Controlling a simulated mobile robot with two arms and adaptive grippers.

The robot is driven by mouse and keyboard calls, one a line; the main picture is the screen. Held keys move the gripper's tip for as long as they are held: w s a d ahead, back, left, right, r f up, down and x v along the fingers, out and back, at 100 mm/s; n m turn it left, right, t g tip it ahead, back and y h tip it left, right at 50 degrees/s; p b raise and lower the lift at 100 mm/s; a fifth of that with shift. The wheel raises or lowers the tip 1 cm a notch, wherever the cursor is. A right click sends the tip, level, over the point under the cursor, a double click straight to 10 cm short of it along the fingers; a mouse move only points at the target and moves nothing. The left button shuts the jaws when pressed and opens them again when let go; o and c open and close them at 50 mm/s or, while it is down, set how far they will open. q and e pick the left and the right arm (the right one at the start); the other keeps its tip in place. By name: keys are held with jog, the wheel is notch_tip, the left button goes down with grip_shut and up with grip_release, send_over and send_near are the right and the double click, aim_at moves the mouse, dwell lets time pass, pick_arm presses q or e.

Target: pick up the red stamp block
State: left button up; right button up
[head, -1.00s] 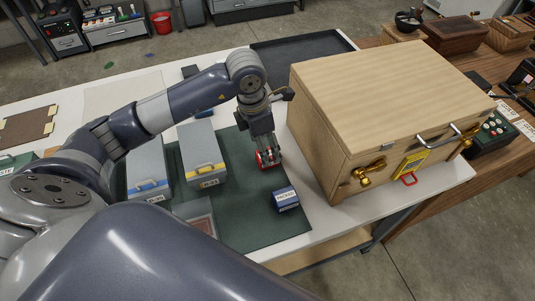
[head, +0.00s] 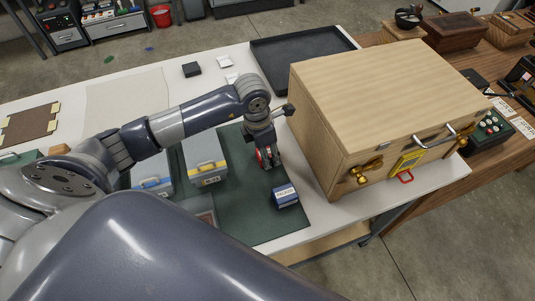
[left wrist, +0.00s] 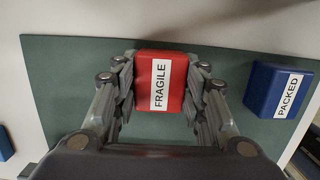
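The red stamp block (left wrist: 162,82) shows in the left wrist view with a white FRAGILE label. It sits between the two fingers of my left gripper (left wrist: 161,90), which lie close against its sides. In the head view a bit of the red block (head: 263,156) shows at the fingertips, over the green mat (head: 250,220). I cannot tell whether it touches the mat. The blue PACKED block (head: 285,195) stands just in front and to the right. It also shows in the left wrist view (left wrist: 268,90). My right gripper is not in view.
A large wooden case (head: 385,100) stands close to the right of the gripper. A black tray (head: 300,52) lies behind.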

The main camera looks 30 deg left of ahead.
pick_arm(q)
jog(key=shift+w+r, duration=0.1)
jog(key=shift+r, duration=0.15)
notch_tip(320, 180, up, 8)
jog(key=b, duration=0.2)
jog(key=shift+r+b, duration=0.25)
jog(key=shift+b, duration=0.1)
jog(key=shift+r, duration=0.5)
